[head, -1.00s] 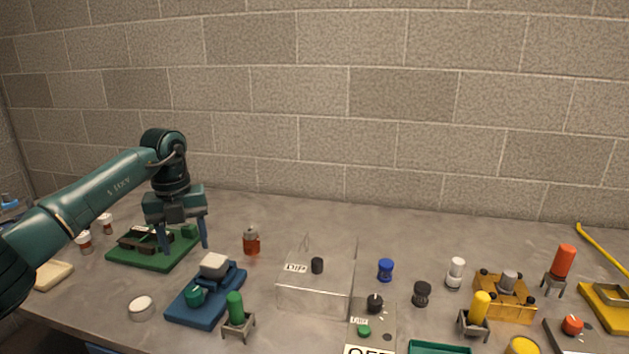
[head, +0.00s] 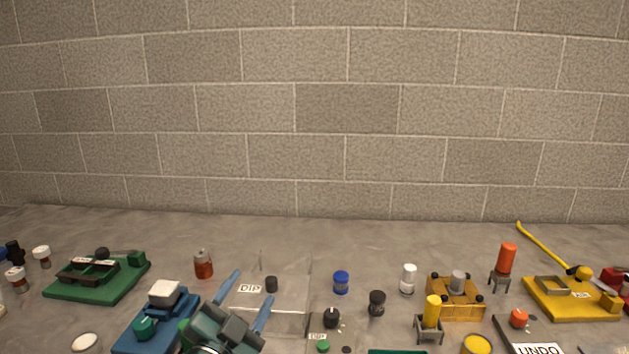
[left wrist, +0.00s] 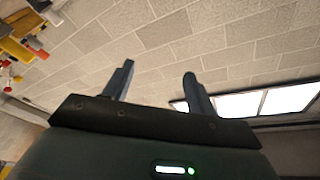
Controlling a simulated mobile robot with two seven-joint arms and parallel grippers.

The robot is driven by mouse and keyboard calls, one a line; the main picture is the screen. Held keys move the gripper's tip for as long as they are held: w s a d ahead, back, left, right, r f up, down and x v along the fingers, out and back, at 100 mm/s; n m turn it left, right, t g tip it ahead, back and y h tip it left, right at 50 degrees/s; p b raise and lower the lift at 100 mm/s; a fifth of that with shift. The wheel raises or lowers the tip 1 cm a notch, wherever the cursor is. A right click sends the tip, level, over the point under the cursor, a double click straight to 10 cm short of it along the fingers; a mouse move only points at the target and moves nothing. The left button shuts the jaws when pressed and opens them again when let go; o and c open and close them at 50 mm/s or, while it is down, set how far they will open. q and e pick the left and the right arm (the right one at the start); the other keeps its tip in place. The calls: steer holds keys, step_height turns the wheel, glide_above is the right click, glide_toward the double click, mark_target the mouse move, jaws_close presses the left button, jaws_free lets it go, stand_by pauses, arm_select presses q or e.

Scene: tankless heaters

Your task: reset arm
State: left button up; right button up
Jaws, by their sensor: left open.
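My left gripper (head: 246,302) is at the bottom of the head view, its two blue-grey fingers spread apart and empty. It shows in front of a clear box (head: 283,300) marked DIP, to the right of a blue device (head: 135,342) with a white block on top. I cannot tell whether it touches either. In the left wrist view the open fingers (left wrist: 158,85) point toward the block wall, with nothing between them. My right gripper is not in view.
A green board (head: 92,288) stands at the left. A red-brown bottle (head: 203,265), a blue jar (head: 341,283), a yellow block (head: 456,302) and a yellow tray device (head: 570,297) stand across the grey bench. The back strip (head: 390,240) of the bench is clear.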

arm_select(q)
steer(key=s+a+f+n+g+y, duration=0.1)
steer(key=s+a+f+n+y, duration=0.1)
steer(key=f, duration=0.1)
steer(key=s+a+f+n+g+y, duration=0.1)
steer(key=s+a+f+n+y, duration=0.1)
steer(key=f, duration=0.1)
steer(key=s+a+f+n+g+y, duration=0.1)
steer(key=a+f+n+g, duration=0.1)
steer(key=f, duration=0.1)
steer(key=shift+s+a+y, duration=0.15)
steer(key=shift+s+y, duration=0.25)
steer(key=s+a+f+n+g, duration=0.2)
steer(key=s+f+g, duration=0.4)
steer(key=s, duration=0.6)
steer(key=s+a+f+n+g, duration=0.1)
steer(key=s+f+g, duration=0.5)
steer(key=s, duration=0.5)
steer(key=w+d+f+t+h, duration=0.3)
steer(key=w+d+f+t, duration=0.3)
steer(key=t, duration=0.1)
steer(key=shift+f+m, duration=0.2)
steer(key=shift+m, duration=0.1)
